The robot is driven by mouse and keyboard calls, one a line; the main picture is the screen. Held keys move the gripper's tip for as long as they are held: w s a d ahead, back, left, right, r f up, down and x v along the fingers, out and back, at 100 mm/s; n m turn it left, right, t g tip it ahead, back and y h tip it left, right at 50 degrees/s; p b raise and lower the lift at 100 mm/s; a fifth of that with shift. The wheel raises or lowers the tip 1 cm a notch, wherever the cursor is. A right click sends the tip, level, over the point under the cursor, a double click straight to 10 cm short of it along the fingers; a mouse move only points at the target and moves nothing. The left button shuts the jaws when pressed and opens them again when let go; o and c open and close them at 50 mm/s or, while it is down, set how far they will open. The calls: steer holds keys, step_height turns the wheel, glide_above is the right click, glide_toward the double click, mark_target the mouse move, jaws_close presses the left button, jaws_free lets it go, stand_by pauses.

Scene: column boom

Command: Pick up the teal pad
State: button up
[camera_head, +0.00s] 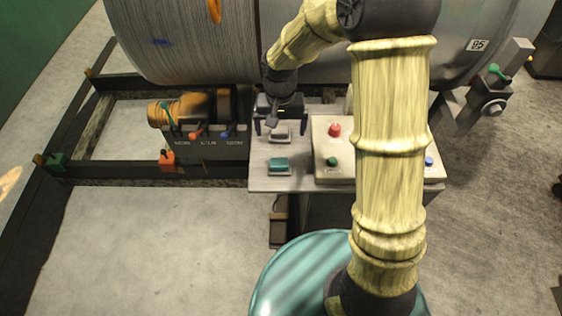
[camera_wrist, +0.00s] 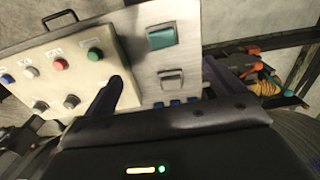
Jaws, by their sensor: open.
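The teal pad (camera_head: 279,164) lies on a light grey holder near the front left of a pale panel (camera_head: 260,180). It also shows in the wrist view (camera_wrist: 161,38), near the top, clear of the fingers. A grey pad (camera_head: 280,134) sits behind it on the same panel, and in the wrist view (camera_wrist: 171,79) it lies between the teal pad and my gripper. My gripper (camera_head: 281,124) is open with nothing visible between its fingers. It is behind the teal pad, beside the grey pad. In the wrist view my gripper's fingers (camera_wrist: 160,90) are spread wide.
A button box (camera_head: 320,171) with red, green and blue buttons stands just right of the pads. A large ribbed drum (camera_head: 190,40) rises behind. Levers and an orange motor (camera_head: 188,108) are at left.

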steer(key=p, duration=0.2)
glide_above(279, 162)
steer(key=f, duration=1.2)
steer(key=shift+s+d+f, duration=0.1)
steer(key=shift+s+d, duration=0.1)
steer(key=shift+d, duration=0.05)
steer(key=shift+f, duration=0.1)
steer(key=shift+w+a+f+p, duration=0.1)
steer(key=shift+f+p, duration=0.45)
steer(key=shift+f, duration=0.7)
steer(key=shift+w+a+f+p, duration=0.1)
steer(key=shift+f+p, duration=0.45)
steer(key=shift+f, duration=0.7)
steer(key=shift+s, duration=0.1)
steer(key=c, duration=1.1)
